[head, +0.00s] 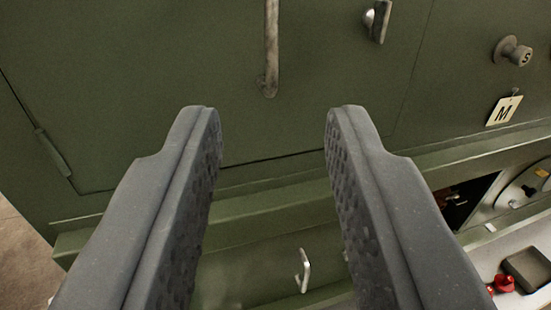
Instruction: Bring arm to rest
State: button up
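My gripper (273,135) is in the middle of the head view. Its two dark grey fingers with dimpled inner pads stand wide apart, and nothing is between them. The fingers point toward a green panel (150,90) and do not visibly hold anything. The rest of my arm is not in view.
The green panel has a vertical grey handle (271,50), a latch knob (377,18), a knob marked S (513,51) and a tag marked M (503,110). A small handle (304,271) is below. Red items (503,284) and a dark tray (530,269) lie lower right.

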dwell(0.3)
jog(key=s+a+f+g+b, duration=0.1)
jog(key=s+a+f+b, duration=0.2)
jog(key=a, duration=0.3)
jog(key=s+a+f+b, duration=0.3)
jog(key=a+f, duration=0.3)
jog(key=a, duration=0.1)
jog(key=s+a+f+g+h+b, duration=0.1)
jog(key=s+a+f+b, duration=0.2)
jog(key=s+a+f, duration=0.1)
jog(key=shift+a+f+m+g+b, duration=0.35)
jog(key=shift+a+f, duration=0.4)
jog(key=shift+a, duration=0.5)
jog(key=shift+s, duration=0.1)
